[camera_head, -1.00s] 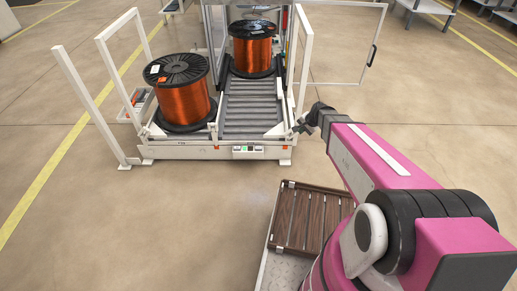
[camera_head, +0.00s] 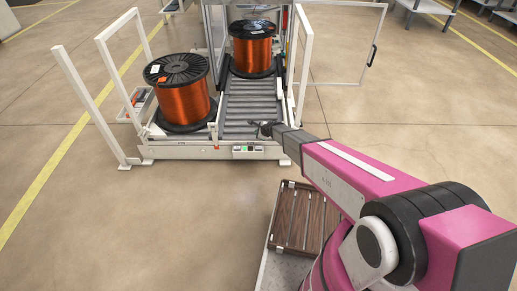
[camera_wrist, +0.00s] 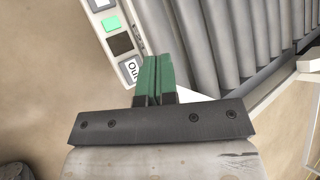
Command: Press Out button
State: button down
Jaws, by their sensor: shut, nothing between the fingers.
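The button panel (camera_head: 247,149) is on the front edge of the roller conveyor (camera_head: 250,112). In the wrist view the panel shows a green square button (camera_wrist: 111,24), a dark square button (camera_wrist: 121,43) and a label reading "Out" (camera_wrist: 131,70) in one row. The dark button sits directly beside the "Out" label. My gripper (camera_head: 258,127) is above and just behind the panel, over the near end of the rollers. In the wrist view its green fingers (camera_wrist: 153,72) are shut and empty, right beside the "Out" label. I cannot tell their height above it.
Two orange wire spools stand here: one (camera_head: 184,97) on the left platform, one (camera_head: 252,50) at the rollers' far end. White guard posts (camera_head: 92,100) flank the station. A brown slatted crate (camera_head: 303,215) lies in front of it. The floor at front left is clear.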

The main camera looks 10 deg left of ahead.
aim_at(258, 148)
jog(key=shift+f, duration=4.45)
jog(key=shift+f, duration=0.4)
